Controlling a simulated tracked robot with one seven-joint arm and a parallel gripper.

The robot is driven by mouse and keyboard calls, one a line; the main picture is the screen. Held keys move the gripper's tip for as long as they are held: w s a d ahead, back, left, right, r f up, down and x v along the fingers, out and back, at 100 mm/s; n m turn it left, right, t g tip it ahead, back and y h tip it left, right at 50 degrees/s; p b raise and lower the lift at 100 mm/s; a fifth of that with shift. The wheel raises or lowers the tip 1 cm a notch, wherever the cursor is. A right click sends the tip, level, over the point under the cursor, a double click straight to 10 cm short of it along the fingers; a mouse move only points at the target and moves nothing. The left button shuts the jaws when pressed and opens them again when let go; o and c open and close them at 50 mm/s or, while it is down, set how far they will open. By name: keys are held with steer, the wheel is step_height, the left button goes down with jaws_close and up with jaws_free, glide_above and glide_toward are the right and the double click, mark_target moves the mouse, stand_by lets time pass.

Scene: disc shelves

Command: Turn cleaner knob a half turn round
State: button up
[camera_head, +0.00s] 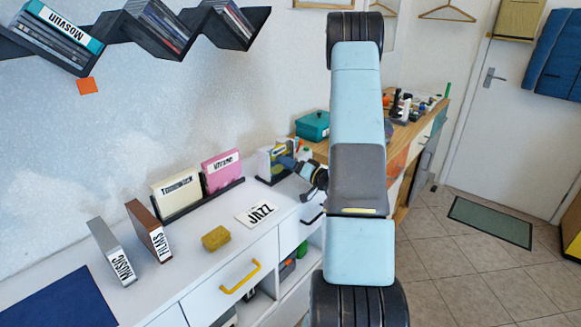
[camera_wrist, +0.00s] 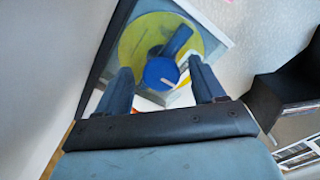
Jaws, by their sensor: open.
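The cleaner (camera_head: 266,163) is a pale box standing on the white cabinet top, against the wall, partly behind my gripper. In the wrist view its face carries a yellow-green disc (camera_wrist: 135,45) with a blue knob (camera_wrist: 160,73) at the centre. The knob has a round end and a bar that slants up to the right. My gripper (camera_wrist: 160,66) is open, with one dark finger on each side of the knob. I cannot tell whether either finger touches it. In the head view my gripper (camera_head: 291,164) reaches in from the right, at the cleaner's front.
A pink box (camera_head: 221,171) and a cream box (camera_head: 176,193) stand in a black rack left of the cleaner. A JAZZ card (camera_head: 262,211) and a yellow sponge (camera_head: 215,238) lie in front. A teal box (camera_head: 312,125) sits behind on the wooden counter.

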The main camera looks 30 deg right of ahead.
steer(key=shift+c, duration=0.4)
steer(key=c, duration=0.9)
steer(key=shift+a, duration=0.2)
steer(key=shift+c, duration=0.4)
steer(key=shift+d, duration=0.15)
